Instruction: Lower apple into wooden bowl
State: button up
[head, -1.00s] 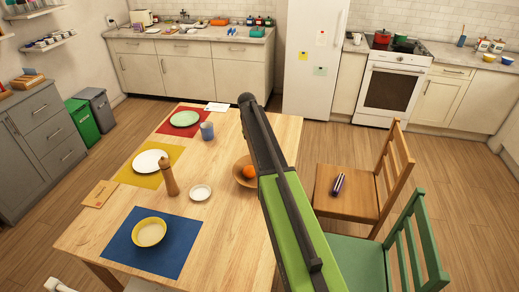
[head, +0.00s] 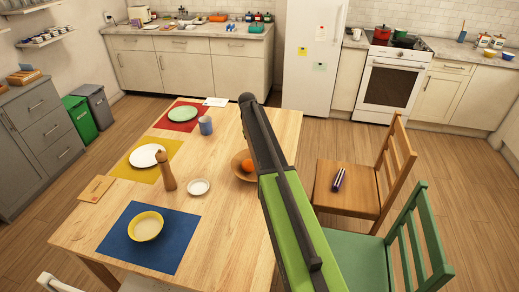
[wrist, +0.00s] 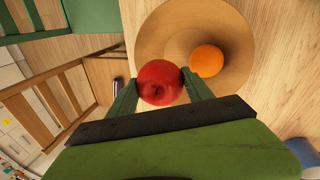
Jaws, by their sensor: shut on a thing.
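My gripper (wrist: 160,80) is shut on a red apple (wrist: 159,84), with one finger on each side of it. In the wrist view the apple covers the lower left part of the wooden bowl's rim; its height above the bowl is hard to tell. The wooden bowl (wrist: 236,52) holds an orange (wrist: 206,61), which sits to the right of the apple in that view. In the head view the bowl (head: 236,170) and orange (head: 247,165) show on the table beside my arm, which hides the bowl's right side. The apple and fingers are hidden there.
The wooden table (head: 225,225) also bears a small white dish (head: 198,187), a pepper mill (head: 166,171), a blue cup (head: 206,125), and plates and a yellow bowl (head: 146,227) on mats. A wooden chair (head: 347,190) and a green chair (head: 360,262) stand on the right.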

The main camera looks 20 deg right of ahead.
jog(key=shift+f, duration=0.1)
jog(key=shift+f+b, duration=2.55)
jog(key=shift+b, duration=0.1)
jog(key=shift+f+b, duration=0.75)
jog(key=shift+b, duration=0.05)
jog(key=o, duration=1.6)
jog(key=shift+a, duration=0.1)
jog(key=shift+r, duration=0.1)
